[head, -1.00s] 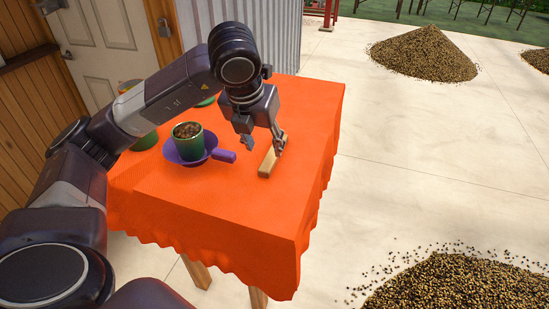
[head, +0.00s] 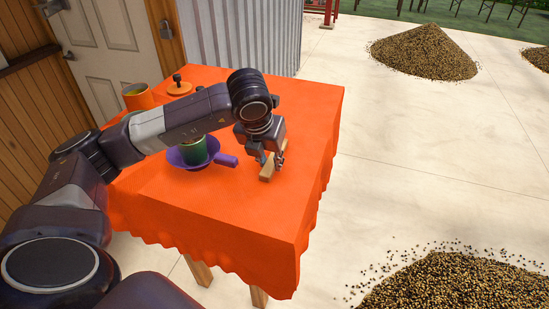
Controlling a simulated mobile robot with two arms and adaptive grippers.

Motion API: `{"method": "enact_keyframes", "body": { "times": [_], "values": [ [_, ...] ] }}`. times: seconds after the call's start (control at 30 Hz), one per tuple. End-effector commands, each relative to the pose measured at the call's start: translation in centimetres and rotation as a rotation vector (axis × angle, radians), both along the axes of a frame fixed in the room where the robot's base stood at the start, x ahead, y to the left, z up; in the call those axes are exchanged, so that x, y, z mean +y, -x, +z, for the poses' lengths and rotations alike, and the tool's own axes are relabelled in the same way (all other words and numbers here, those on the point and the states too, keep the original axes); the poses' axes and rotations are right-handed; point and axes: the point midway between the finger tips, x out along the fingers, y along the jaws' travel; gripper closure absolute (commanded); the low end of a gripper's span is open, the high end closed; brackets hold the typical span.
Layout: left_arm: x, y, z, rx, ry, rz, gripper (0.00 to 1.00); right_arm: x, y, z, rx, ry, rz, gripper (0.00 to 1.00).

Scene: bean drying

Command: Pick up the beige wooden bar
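The beige wooden bar (head: 267,173) lies on the orange-covered table (head: 230,225), right of the purple pan. My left gripper (head: 271,161) is low over the bar, pointing down, with one finger on each side of it. The fingers hide the bar's middle and far part. The fingers look close to the bar's sides, but I cannot tell whether they press on it. The bar seems to rest on the cloth. My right gripper is not in view.
A purple pan (head: 226,160) holding a green cup (head: 194,152) sits left of the bar, partly behind my arm. The table's right side is clear.

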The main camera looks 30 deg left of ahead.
Motion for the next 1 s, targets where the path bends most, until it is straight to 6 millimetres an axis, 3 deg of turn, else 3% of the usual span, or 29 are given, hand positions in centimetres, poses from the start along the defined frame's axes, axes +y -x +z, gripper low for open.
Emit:
{"method": "enact_keyframes", "body": {
  "times": [0.17, 0.47, 0.63, 0.77, 1.0],
  "values": [
    [0.0, 0.0, 0.0, 0.000, 0.000, 0.000, 1.00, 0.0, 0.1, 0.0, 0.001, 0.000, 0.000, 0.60],
    [0.0, 0.0, 0.2, -0.001, 0.000, 0.000, 1.00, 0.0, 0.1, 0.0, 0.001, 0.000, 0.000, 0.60],
    [0.0, -0.2, 1.2, -0.005, 0.000, 0.001, 1.00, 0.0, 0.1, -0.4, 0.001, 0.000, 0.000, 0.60],
    [-0.1, -0.2, 3.4, -0.009, 0.002, -0.001, 1.00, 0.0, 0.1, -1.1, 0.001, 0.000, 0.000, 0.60],
    [-0.1, -0.2, 10.8, -0.011, 0.003, 0.000, 1.00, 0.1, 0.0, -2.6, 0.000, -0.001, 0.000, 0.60]
  ]
}}
